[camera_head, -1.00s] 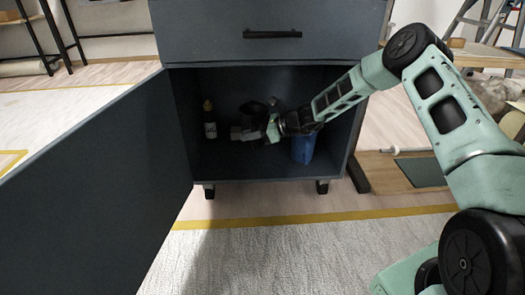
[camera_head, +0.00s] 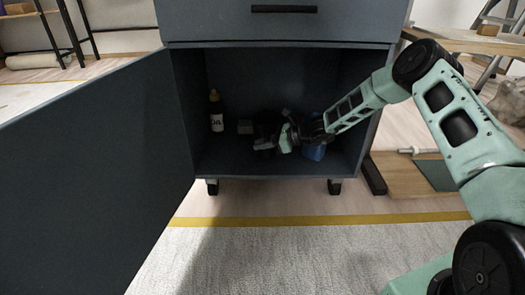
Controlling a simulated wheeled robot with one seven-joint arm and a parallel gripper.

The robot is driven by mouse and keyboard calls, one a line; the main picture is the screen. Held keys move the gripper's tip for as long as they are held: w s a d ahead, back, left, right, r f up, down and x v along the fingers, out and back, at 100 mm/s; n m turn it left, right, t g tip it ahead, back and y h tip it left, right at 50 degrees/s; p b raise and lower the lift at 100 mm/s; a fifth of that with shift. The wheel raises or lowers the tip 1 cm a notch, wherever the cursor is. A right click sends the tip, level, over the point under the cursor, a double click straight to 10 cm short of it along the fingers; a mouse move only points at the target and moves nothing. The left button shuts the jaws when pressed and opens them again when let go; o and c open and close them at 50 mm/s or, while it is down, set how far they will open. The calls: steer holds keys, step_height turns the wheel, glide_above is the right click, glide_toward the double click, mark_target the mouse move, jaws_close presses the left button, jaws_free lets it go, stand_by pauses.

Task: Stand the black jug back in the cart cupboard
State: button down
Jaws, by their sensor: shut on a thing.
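The grey cart cupboard (camera_head: 228,168) stands open in front of me, its door (camera_head: 95,185) swung out to the left. My gripper (camera_head: 256,136) is inside, low and near the middle of the floor, shut on the black jug (camera_head: 268,127). The jug is very dark against the shadowed interior and partly covered by the gripper. It looks roughly upright; I cannot tell whether its base touches the floor.
A blue container (camera_head: 314,151) stands at the right, partly behind my wrist. A closed drawer (camera_head: 340,25) is above the opening.

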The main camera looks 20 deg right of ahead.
steer(key=shift+f, duration=0.25)
steer(key=c, duration=1.3)
jaws_free()
steer(key=p+v, duration=0.5)
steer(key=v, duration=0.2)
steer(key=shift+d, duration=0.2)
steer(key=shift+s+r, duration=0.1)
steer(key=shift+s, duration=0.05)
steer(key=shift+r, duration=0.1)
